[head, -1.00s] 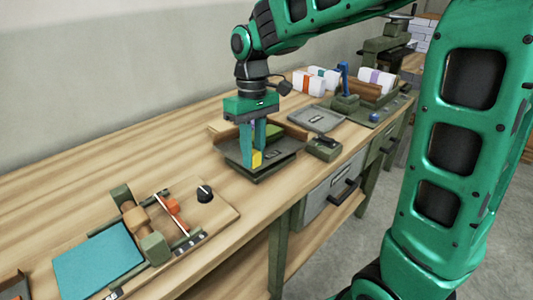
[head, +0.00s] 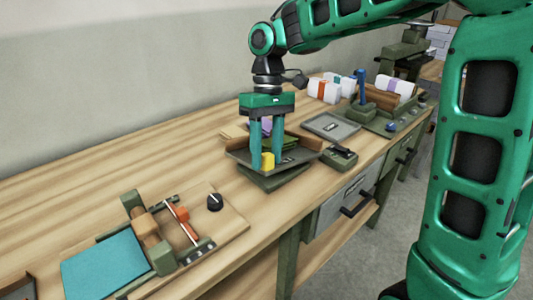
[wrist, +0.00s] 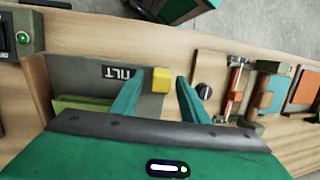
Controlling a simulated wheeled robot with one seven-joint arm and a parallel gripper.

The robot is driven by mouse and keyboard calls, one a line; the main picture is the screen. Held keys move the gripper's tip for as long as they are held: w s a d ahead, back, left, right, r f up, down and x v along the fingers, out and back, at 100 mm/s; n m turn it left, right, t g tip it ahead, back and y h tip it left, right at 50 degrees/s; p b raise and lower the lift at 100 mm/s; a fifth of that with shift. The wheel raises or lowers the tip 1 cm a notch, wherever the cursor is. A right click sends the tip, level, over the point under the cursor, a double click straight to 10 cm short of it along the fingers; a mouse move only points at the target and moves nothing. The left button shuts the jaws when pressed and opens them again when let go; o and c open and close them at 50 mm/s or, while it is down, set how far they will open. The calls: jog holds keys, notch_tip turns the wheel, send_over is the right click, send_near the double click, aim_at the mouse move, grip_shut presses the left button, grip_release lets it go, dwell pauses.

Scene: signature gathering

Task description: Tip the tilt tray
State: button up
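The tilt tray (head: 300,138) is a dark shallow tray on a green-grey base (head: 275,183), at the middle of the bench in the head view. Its near side stands raised off the base, so it is tilted. A yellow tab (head: 268,160) is on its edge; in the wrist view the tab (wrist: 161,80) is beside the TILT label (wrist: 121,72). My gripper (head: 266,155) is pointing down at the tab. Its fingers are apart, with the tab between or just beyond their tips, nearer one finger. Contact is not clear. Green sheets (wrist: 82,104) lie in the tray.
A flat grey tray (head: 331,126) and a small green device (head: 340,157) stand close to the right. A wooden board with a black knob (head: 215,202) and a teal pad (head: 103,265) are at the front left. Bare bench lies left of the tray.

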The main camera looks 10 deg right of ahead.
jog(key=shift+r, duration=0.1)
jog(key=v, duration=0.5)
jog(key=shift+w+d+r, duration=0.1)
jog(key=shift+w+r, duration=0.05)
jog(key=shift+w, duration=0.05)
jog(key=shift+v, duration=2.5)
jog(key=s+d+f+m+t, duration=0.1)
jog(key=s+d+f+m, duration=0.5)
jog(key=s+d, duration=0.7)
jog(key=s+d+f+m+t, duration=0.1)
jog(key=s+d+f+m, duration=0.4)
jog(key=s+d+f, duration=0.4)
jog(key=s+d, duration=0.4)
jog(key=shift+s+f+m+t+h, duration=0.15)
jog(key=shift+s+m+t+h, duration=0.15)
jog(key=shift+m+t+h, duration=0.1)
